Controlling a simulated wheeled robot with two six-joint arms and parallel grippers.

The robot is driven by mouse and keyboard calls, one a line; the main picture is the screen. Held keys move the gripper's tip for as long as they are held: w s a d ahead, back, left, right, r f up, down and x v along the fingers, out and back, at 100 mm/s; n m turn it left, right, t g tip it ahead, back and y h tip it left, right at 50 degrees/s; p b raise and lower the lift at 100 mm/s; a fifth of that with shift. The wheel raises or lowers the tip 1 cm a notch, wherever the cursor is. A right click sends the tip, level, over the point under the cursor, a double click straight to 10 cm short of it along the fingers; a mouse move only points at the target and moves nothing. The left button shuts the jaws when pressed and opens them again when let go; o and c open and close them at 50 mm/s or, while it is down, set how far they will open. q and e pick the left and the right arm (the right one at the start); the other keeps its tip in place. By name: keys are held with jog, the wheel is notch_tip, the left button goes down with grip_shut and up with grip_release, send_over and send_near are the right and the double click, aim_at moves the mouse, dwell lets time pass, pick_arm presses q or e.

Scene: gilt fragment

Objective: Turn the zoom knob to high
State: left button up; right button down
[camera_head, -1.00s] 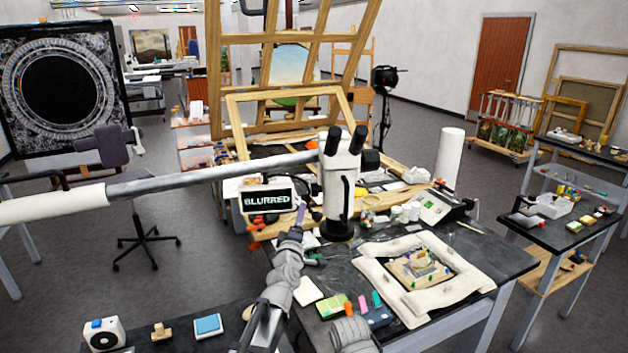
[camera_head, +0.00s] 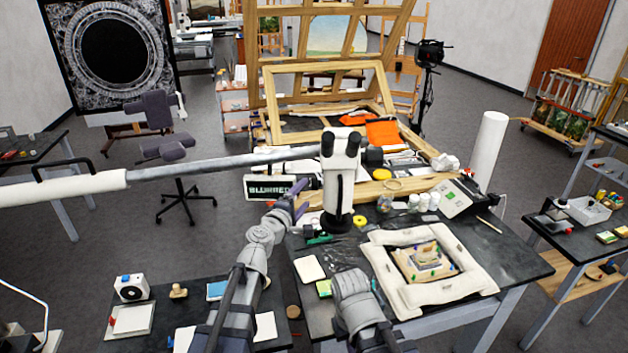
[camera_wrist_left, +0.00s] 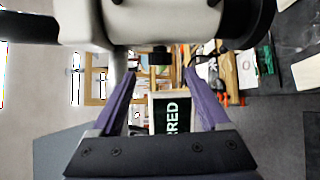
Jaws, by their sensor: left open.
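The white microscope (camera_head: 340,178) with black eyepieces hangs on a long horizontal boom (camera_head: 225,160) over the dark table. A small sign (camera_head: 269,187) left of it reads BLURRED. My left gripper (camera_head: 303,198) has purple fingers and is just left of the microscope body. In the left wrist view the open fingers (camera_wrist_left: 157,85) point toward the underside of the white body (camera_wrist_left: 160,22). A small dark knob (camera_wrist_left: 160,57) shows between and beyond the fingertips, with no clear contact. I cannot tell whether it is the zoom knob, or its setting. My right gripper is not seen.
A padded frame holding a gilt fragment (camera_head: 428,258) lies on the table's right. My right forearm (camera_head: 358,300) covers the front of the table. A lower side table (camera_head: 165,320) stands front left.

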aim_at(314, 185)
pick_arm(q)
jog(key=shift+w, duration=0.15)
jog(key=x, duration=0.7)
jog(key=shift+w+d+f+b, duration=0.1)
jog(key=shift+w+d+b, duration=0.1)
jog(key=shift+w+b, duration=0.1)
jog(key=shift+s, duration=0.1)
grip_shut()
